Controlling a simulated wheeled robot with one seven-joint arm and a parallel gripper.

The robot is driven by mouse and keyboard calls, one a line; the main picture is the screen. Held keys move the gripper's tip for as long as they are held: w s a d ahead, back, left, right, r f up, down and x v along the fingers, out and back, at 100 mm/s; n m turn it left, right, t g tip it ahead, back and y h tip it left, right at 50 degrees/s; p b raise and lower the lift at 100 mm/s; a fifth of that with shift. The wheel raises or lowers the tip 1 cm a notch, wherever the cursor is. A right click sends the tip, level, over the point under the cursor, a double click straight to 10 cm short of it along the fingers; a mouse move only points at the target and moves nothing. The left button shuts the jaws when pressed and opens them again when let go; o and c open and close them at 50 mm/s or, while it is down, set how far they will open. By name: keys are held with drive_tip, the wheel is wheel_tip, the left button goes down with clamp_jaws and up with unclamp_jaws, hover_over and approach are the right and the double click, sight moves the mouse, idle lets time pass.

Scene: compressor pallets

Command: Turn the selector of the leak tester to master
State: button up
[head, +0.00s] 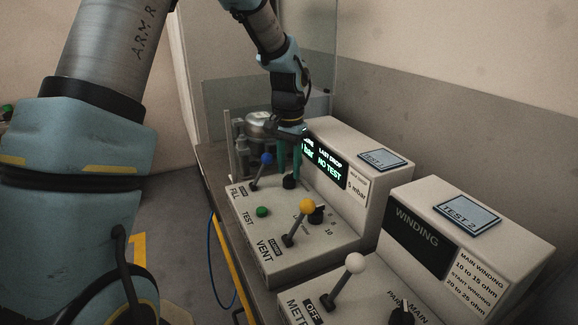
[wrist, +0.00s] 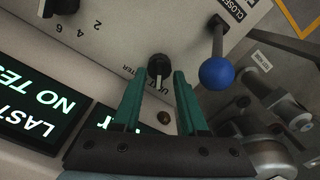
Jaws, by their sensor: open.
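The leak tester (head: 343,212) is the pale console marked TEST 1, with a screen (head: 328,161) reading LAST DROP NO TEST. Its selector, a small black knob (head: 290,182), stands on the sloped panel in front of the screen. In the wrist view the selector (wrist: 158,66) sits between the tips of my gripper (wrist: 159,77), with a finger on either side and small gaps. My gripper (head: 288,163) is open and points down over the selector in the head view.
A blue-knobbed lever (head: 266,159) stands close left of my gripper; it shows in the wrist view (wrist: 217,73). A yellow-knobbed lever (head: 306,206), black dial (head: 317,214) and green button (head: 263,211) are nearer. The winding tester (head: 470,240) stands at right, metal parts (head: 258,128) behind.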

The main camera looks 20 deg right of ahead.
drive_tip(key=shift+f, duration=0.3)
clamp_jaws()
idle(0.5)
